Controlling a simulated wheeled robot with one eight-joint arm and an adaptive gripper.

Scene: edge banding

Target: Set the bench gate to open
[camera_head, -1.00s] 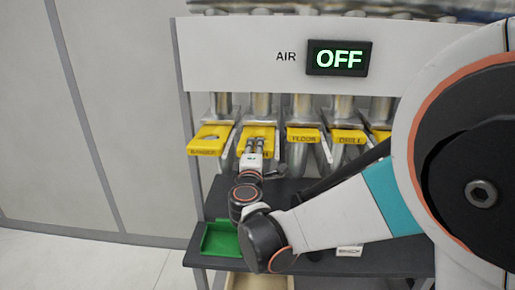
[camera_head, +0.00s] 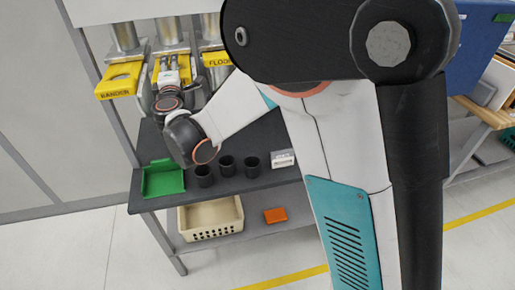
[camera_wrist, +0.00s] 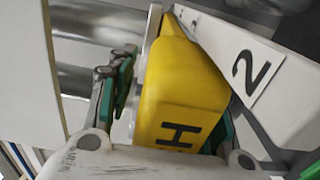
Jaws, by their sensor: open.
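The bench gate is a yellow slide plate (camera_head: 186,72) on a metal pipe, between the gates marked BANDER and FLOOR. My gripper (camera_head: 170,62) is at its front and covers much of it, including most of its label. In the wrist view the yellow plate (camera_wrist: 183,85) fills the middle, with a letter H on its end. My gripper (camera_wrist: 172,100) is open there, with one green-padded finger on each side of the plate. The right finger is mostly hidden behind the plate. I cannot tell whether the fingers touch it.
The BANDER gate (camera_head: 120,80) is close on the left and the FLOOR gate (camera_head: 216,58) on the right. Below, the dark shelf (camera_head: 240,180) holds a green tray (camera_head: 163,180) and several black cups (camera_head: 227,166). A white numbered bar (camera_wrist: 240,65) runs beside the plate.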

